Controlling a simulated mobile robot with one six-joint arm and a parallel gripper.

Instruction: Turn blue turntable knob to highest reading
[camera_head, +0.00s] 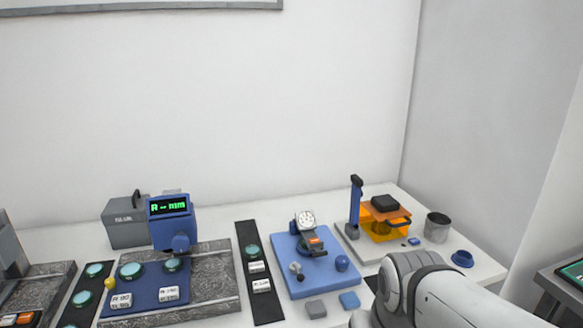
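A blue base plate (312,284) lies on the table right of centre. A small round-faced dial gauge (306,218) stands at its back; its needle is too small to read. A blue round knob (341,263) sits at the plate's right side; I take it for the turntable knob. A grey knob or post (296,268) is at the left of the plate. A blue instrument with a green-lit display (169,207) stands further left, seeming to show "R -- nm". My arm's white link fills the lower right; my gripper is not in view.
A dark strip with a green disc (251,251) and white labelled blocks lies left of the plate. An orange-sided fixture (383,226), a grey cup (437,227) and a blue ring (462,258) stand at right.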

